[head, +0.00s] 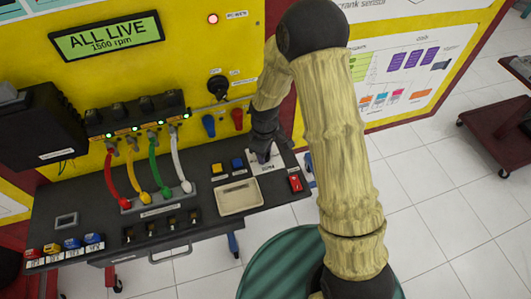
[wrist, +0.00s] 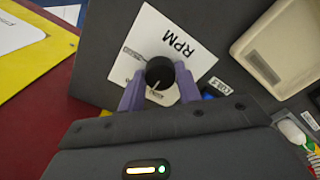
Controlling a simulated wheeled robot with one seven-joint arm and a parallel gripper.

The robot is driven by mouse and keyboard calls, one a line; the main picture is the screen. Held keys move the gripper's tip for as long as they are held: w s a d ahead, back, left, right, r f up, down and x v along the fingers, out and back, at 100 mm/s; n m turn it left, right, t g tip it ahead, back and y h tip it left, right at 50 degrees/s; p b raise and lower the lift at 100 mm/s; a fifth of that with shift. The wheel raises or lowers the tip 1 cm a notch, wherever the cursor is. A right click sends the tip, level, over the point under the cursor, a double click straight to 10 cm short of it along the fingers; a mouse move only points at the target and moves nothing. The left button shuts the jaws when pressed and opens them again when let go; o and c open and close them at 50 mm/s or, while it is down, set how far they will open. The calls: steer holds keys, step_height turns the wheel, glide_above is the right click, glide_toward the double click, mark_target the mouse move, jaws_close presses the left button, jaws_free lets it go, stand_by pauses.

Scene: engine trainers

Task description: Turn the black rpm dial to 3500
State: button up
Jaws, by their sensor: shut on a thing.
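The black rpm dial (wrist: 160,73) sits on a white plate marked RPM (wrist: 192,47) in the wrist view. A light pointer line shows on the dial's near side. My gripper (wrist: 160,85) has its two purple fingers on either side of the dial and is shut on it. In the head view my gripper (head: 264,152) reaches down to the right end of the dark bench top, and the dial is mostly hidden there. The green display (head: 107,36) reads ALL LIVE, 1500 rpm.
A beige tray (head: 239,197) lies left of the dial on the bench. A red switch (head: 295,183) is to its right, and blue and yellow buttons (head: 217,169) are to its left. Red, yellow, green and white cables (head: 153,165) run further left.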

steer(key=m, duration=0.4)
steer(key=shift+w+a+m+b, duration=0.1)
steer(key=shift+w+m+b, duration=0.05)
steer(key=shift+m+b, duration=0.2)
steer(key=m, duration=0.4)
steer(key=shift+r+m, duration=0.1)
steer(key=shift+m, duration=0.15)
steer(key=m, duration=0.4)
steer(key=shift+m, duration=0.3)
steer(key=shift+w+m+p, duration=0.1)
steer(key=shift+m+p, duration=0.45)
steer(key=shift+m, duration=1.75)
steer(key=o, duration=1)
steer(key=shift+c, duration=0.2)
